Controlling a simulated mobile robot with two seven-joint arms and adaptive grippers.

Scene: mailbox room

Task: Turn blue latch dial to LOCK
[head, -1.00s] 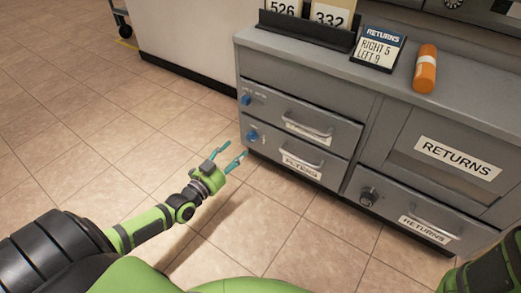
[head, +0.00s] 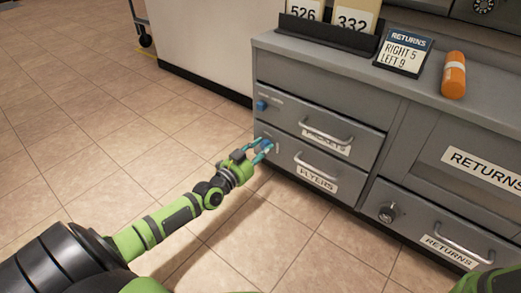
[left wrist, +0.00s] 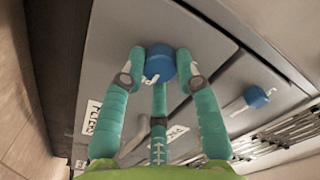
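Two blue latch dials are on the left side of the grey cabinet. The upper dial (head: 261,105) is beside the upper drawer. The lower dial (head: 267,145) is beside the FLYERS drawer and partly covered by my fingers. My left gripper (head: 263,149) is at the lower dial. In the left wrist view, the teal fingers (left wrist: 160,58) are spread on either side of a blue dial (left wrist: 160,62) with a white pointer; I cannot tell whether they touch it. Another blue dial (left wrist: 256,96) shows at right there. My right gripper is not in view.
The FLYERS drawer handle (head: 319,168) and upper drawer handle (head: 326,130) stick out right of the dials. A RETURNS drawer with a dark dial (head: 387,214) is farther right.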

